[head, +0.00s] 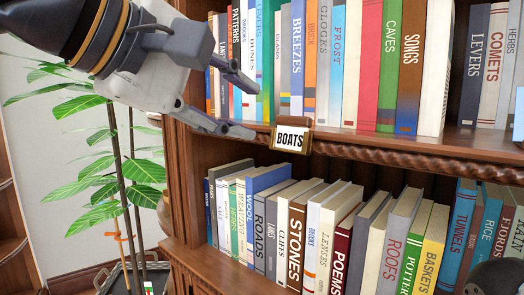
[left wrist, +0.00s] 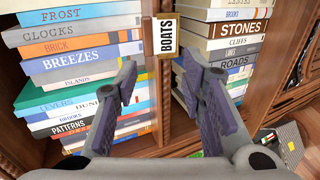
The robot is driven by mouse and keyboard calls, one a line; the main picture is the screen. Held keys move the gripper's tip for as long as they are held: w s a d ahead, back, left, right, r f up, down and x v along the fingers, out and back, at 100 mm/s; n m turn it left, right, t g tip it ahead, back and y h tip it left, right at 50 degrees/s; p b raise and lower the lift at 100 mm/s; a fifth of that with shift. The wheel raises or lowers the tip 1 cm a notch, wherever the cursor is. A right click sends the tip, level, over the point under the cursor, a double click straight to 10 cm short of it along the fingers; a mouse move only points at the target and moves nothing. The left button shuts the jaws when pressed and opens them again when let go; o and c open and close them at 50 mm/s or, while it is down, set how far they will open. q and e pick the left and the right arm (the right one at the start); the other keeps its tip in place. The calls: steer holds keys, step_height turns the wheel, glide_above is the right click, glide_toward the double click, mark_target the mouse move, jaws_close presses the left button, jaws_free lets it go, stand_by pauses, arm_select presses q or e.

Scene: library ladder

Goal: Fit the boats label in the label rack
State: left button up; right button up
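The boats label (head: 290,138) is a white card with black BOATS lettering. It sits in the brown label rack (head: 308,141) on the front edge of the shelf, and reads upright in the head view. In the left wrist view the label (left wrist: 167,37) appears turned sideways, with the rack (left wrist: 147,38) along its left side. Whether it is fully seated cannot be told. My left gripper (head: 255,112) is open, its fingers spread and empty, left of the label and apart from it. In the left wrist view the open fingers (left wrist: 155,66) point toward the label.
Books fill the upper shelf (head: 400,142) and the row below, including STONES (head: 296,235) and POEMS (head: 338,250). A twisted wooden moulding runs along the shelf edge. A leafy plant (head: 85,160) stands at the left. Free space lies in front of the shelf.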

mark_target(291, 119)
arm_select(q)
steer(key=shift+h, duration=0.3)
steer(key=x, duration=0.3)
steer(key=r+x, duration=0.1)
steer(key=x, duration=0.5)
steer(key=shift+w+d+r, duration=0.1)
steer(key=shift+w+d, duration=0.2)
steer(key=shift+d, duration=0.2)
steer(key=shift+s, duration=0.1)
jaws_close()
